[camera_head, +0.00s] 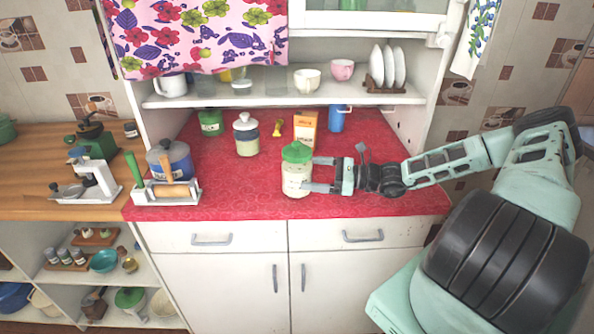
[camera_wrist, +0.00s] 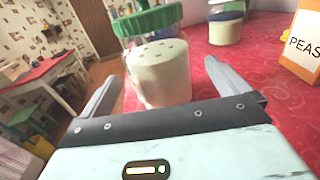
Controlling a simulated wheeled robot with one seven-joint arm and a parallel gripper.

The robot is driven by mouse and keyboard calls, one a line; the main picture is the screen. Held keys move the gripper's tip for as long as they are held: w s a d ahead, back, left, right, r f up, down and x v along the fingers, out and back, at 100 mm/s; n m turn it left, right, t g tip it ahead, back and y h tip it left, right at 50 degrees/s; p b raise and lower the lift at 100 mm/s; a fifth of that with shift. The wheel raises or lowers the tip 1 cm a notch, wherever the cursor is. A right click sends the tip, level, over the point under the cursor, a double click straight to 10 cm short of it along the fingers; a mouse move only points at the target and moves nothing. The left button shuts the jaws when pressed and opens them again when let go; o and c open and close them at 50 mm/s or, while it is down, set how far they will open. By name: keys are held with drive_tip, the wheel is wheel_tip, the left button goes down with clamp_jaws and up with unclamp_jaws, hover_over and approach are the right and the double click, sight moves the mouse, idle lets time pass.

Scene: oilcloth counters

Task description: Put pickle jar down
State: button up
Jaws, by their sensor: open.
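The pickle jar (camera_head: 296,172), a clear jar with a green lid and pale contents, stands upright on the red oilcloth counter (camera_head: 240,200) near its front edge. My gripper (camera_head: 318,174) reaches it from the right, its fingers level with the jar's body. In the wrist view the jar (camera_wrist: 161,72) stands between the two spread fingers of my gripper (camera_wrist: 160,88), with a visible gap on the right side. The gripper is open. The jar's base is partly hidden by the gripper in the wrist view.
Behind the jar stand a peas box (camera_head: 306,131), a white-lidded canister (camera_head: 246,135), a green-lidded jar (camera_head: 211,122) and a blue cup (camera_head: 336,118). The counter right of my gripper is clear.

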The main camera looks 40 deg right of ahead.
sight(297, 169)
drive_tip(key=x, duration=0.1)
drive_tip(key=p+x, duration=0.2)
drive_tip(key=x, duration=0.1)
drive_tip(key=shift+r, duration=0.35)
drive_tip(key=shift+w+a+f, duration=0.15)
drive_tip(key=shift+w+a, duration=0.15)
drive_tip(key=shift+a, duration=0.05)
drive_tip(key=c, duration=1.8)
drive_tip(key=shift+c, duration=1)
